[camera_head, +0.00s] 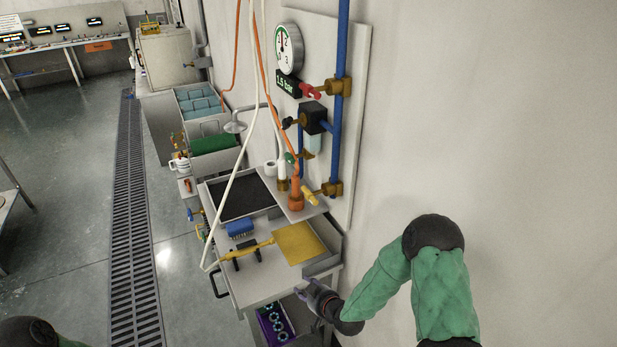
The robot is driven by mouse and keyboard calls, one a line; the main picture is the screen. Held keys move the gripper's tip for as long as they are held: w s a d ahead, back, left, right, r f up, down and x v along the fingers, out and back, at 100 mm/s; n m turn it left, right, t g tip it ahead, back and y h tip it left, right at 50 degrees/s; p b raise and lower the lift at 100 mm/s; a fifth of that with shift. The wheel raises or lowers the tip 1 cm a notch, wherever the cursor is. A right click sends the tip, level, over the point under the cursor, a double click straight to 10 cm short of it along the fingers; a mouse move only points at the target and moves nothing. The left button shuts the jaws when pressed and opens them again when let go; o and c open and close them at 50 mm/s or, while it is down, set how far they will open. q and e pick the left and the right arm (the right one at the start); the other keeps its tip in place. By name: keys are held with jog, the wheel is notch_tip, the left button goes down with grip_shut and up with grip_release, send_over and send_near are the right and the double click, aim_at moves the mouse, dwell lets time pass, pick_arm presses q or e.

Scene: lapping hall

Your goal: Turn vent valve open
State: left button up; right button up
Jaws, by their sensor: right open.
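A blue vertical pipe (337,120) runs up a grey panel on the wall. A valve with a red handle (310,90) sits on its upper part, beside a brass fitting. A valve with a yellow handle (309,194) sits at its lower end, just above the bench. I cannot tell from any label which one is the vent valve. My right gripper (304,288) is open and empty, low by the bench's right front side, below the yellow handle and apart from both valves. My left gripper is out of view; only a part of my left arm shows at the bottom left.
A round gauge (289,50) and a "1.5 bar" display (289,84) are above. Orange and white hoses hang before the panel. The bench (262,290) holds a yellow pad (299,243), a blue brush (240,228) and a black tray (240,197). Floor at left is clear.

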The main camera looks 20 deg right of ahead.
aim_at(309, 194)
jog(key=w+d+r+n+t+p, duration=0.1)
jog(key=w+d+r+t+p, duration=0.15)
jog(key=r, duration=0.55)
jog(key=w+d+r+n+t+p, duration=0.1)
jog(key=d+r+t+p, duration=0.15)
jog(key=r, duration=0.55)
jog(key=w+d+r+n+t+p, duration=0.1)
jog(key=w+d+r+p, duration=0.15)
jog(key=r, duration=0.65)
jog(key=shift+h, duration=0.3)
jog(key=w, duration=0.6)
jog(key=w+p, duration=0.1)
jog(key=w, duration=0.2)
jog(key=shift+w+a+f, duration=0.15)
jog(key=shift+w+f, duration=0.15)
jog(key=shift+w, duration=0.1)
jog(key=shift+c, duration=0.3)
